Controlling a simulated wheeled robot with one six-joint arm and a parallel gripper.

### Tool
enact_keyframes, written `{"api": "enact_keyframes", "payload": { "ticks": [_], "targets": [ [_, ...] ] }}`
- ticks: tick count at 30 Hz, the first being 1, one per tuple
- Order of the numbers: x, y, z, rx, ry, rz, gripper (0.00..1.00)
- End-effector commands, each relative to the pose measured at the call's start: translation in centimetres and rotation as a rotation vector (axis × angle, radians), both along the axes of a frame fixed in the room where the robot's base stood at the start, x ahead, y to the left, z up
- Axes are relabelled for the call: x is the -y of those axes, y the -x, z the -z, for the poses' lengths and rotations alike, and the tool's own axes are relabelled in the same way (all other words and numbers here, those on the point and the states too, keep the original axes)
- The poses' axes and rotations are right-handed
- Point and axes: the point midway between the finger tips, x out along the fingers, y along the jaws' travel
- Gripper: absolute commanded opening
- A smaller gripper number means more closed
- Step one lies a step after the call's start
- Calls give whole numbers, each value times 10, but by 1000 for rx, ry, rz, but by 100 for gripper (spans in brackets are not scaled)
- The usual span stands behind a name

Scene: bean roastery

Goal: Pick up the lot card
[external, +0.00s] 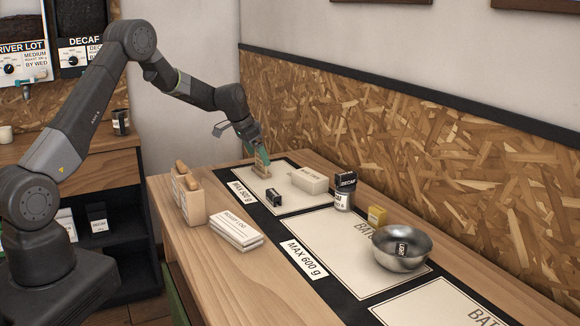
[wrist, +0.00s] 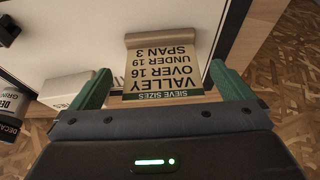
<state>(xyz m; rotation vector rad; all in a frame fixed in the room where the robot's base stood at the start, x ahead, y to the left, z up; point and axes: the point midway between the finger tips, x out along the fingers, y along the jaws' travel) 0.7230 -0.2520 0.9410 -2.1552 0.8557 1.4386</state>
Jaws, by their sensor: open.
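The card (wrist: 163,75) reads "SIEVE SIZES VALLEY OVER 16 UNDER 19 SPAN 3", upside down in the wrist view, and has a dark green band. It appears to be the lot card. It is on a small tan stand (external: 262,170) at the far left of the table mat in the external view. My gripper (external: 260,156) is open right at the card. In the wrist view its green fingers (wrist: 163,88) are on either side of the card, with a gap at each side.
Near the card are a small black block (external: 275,197), a white block (external: 310,180) and a dark-lidded DECAF tin (external: 344,198). Wooden holders (external: 194,211) and a paper stack (external: 237,222) stand at the front left.

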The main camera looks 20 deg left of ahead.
Motion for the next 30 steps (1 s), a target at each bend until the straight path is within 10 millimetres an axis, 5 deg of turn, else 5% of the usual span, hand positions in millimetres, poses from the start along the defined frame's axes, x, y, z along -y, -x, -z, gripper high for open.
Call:
{"api": "enact_keyframes", "payload": {
  "ticks": [9, 19, 25, 30],
  "targets": [
    [8, -10, 35, -2, -1, 1, 100],
    [9, -12, 41, 0, 0, 0, 100],
    [9, -12, 40, 0, 0, 0, 61],
    [9, -12, 40, 0, 0, 0, 58]
  ]
}}
